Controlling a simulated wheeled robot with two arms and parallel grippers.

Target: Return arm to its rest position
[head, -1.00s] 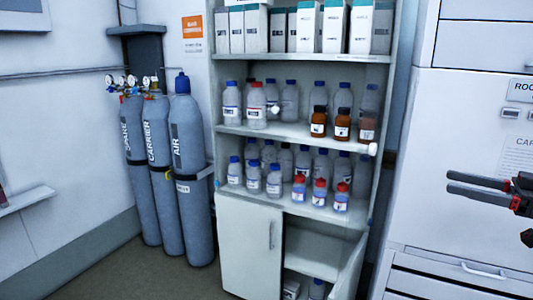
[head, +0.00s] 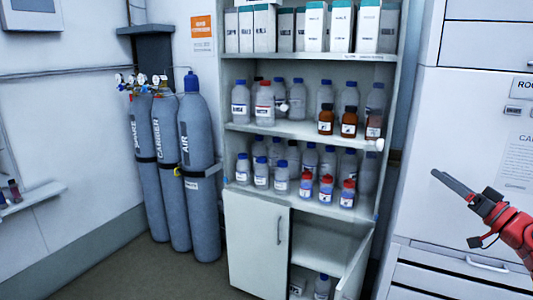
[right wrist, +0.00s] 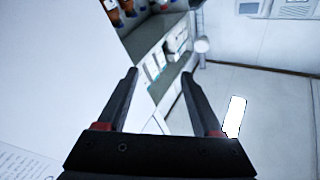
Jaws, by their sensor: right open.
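My right gripper (head: 436,173) is at the right of the head view, with dark fingers pointing up and left and a red arm behind. It appears in front of the white cabinet front, apart from the bottle shelves. In the right wrist view both fingers of the right gripper (right wrist: 158,72) stand apart, open, with nothing between them. My left gripper is in neither view.
A shelf unit (head: 308,58) holds boxes and several capped bottles; its lower right door (head: 355,265) hangs open. Gas cylinders (head: 199,150) stand left of it. A white cabinet (head: 425,130) fills the right side. Floor (head: 175,275) is clear at front left.

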